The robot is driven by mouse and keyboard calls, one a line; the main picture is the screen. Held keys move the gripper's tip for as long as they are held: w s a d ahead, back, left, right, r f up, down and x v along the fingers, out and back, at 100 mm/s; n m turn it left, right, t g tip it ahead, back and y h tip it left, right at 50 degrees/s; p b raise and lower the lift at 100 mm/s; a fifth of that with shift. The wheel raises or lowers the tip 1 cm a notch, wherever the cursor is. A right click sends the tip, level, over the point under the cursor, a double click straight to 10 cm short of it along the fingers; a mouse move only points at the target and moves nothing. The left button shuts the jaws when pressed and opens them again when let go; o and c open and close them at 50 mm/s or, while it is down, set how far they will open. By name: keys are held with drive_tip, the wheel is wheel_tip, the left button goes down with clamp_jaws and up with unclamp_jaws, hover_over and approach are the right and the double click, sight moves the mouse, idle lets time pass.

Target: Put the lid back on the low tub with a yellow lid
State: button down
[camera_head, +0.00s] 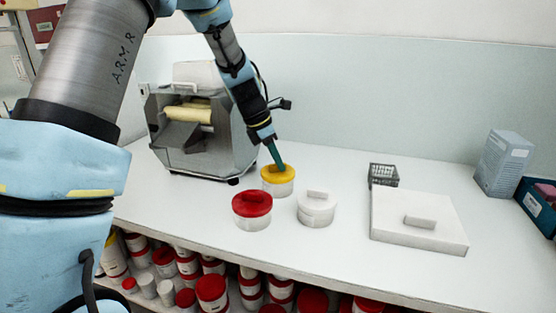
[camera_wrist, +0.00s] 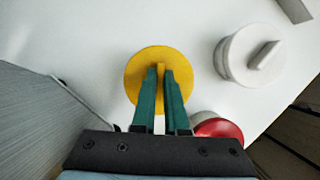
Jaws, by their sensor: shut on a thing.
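The low tub (camera_head: 278,189) has a pale body and stands on the white counter behind the red-lidded tub. The yellow lid (camera_head: 270,173) is at the tub's top; it also shows from above in the wrist view (camera_wrist: 134,85). I cannot tell whether it is fully seated. My gripper (camera_head: 279,166) points down at the lid from above. In the wrist view its green fingers (camera_wrist: 161,72) are shut on the lid's narrow yellow handle, most of which they hide. The tub's body is hidden under the lid in that view.
A red-lidded tub (camera_head: 252,204) and a white-lidded tub (camera_head: 317,208) stand close in front. A grey roller machine (camera_head: 190,135) is at the left. A small grey basket (camera_head: 383,174) and a white slab with a handle (camera_head: 418,226) are at the right. Several containers fill the shelf below.

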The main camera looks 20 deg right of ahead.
drive_tip(key=shift+f, duration=0.15)
idle(0.6)
drive_tip(key=shift+c, duration=1.9)
unclamp_jaws()
wheel_tip(320, 180, up, 5)
drive_tip(key=p, duration=0.5)
drive_tip(key=shift+f, duration=0.2)
drive_tip(key=shift+c, duration=0.3)
clamp_jaws()
